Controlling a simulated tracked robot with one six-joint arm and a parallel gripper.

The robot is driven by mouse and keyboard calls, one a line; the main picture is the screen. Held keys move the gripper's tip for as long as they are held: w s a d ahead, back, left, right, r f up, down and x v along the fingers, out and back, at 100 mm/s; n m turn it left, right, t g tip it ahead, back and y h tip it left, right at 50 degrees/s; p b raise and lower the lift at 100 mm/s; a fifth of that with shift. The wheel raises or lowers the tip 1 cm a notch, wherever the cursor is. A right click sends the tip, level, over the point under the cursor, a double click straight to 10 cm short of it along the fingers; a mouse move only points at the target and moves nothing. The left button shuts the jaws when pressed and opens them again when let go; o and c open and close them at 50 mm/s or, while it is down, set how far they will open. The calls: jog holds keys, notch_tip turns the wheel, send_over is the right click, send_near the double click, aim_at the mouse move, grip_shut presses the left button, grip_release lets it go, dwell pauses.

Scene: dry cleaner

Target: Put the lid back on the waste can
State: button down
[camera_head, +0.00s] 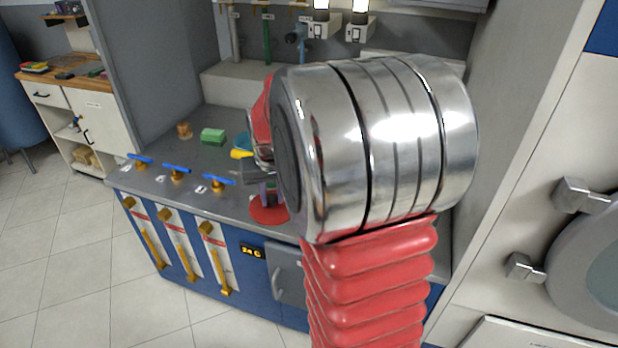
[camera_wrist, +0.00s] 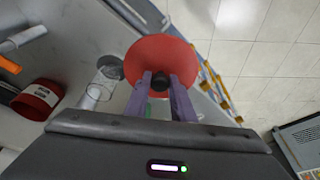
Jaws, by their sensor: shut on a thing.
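The lid is a round red disc with a dark knob. In the wrist view the lid (camera_wrist: 160,52) sits at my gripper's fingertips (camera_wrist: 161,82), and the purple fingers are shut on the knob. In the head view the lid (camera_head: 266,212) shows near the counter's front edge, partly hidden by my arm; its exact height above the counter is unclear. A red can with a dark inside and a white label, which looks like the waste can (camera_wrist: 40,98), stands to the left in the wrist view, apart from the lid.
Clear glassware (camera_wrist: 95,94) stands between the can and the lid. On the grey counter (camera_head: 160,185) are a green sponge (camera_head: 212,136), a brown item (camera_head: 184,130) and blue-handled valves (camera_head: 176,173) along the front edge. Taps and pipes line the back.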

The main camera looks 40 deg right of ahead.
jog(key=w+a+f+n, duration=0.2)
jog(key=a, duration=0.5)
jog(key=w+a+f+n+y, duration=0.1)
jog(key=w+a+f, duration=0.2)
jog(key=a, duration=0.5)
jog(key=w+a+f+n, duration=0.2)
jog(key=w+a, duration=0.1)
jog(key=a, duration=0.4)
jog(key=shift+w+a+f+n+y, duration=0.15)
jog(key=shift+w+a+n+y, duration=0.1)
jog(key=shift+a+n+y, duration=0.05)
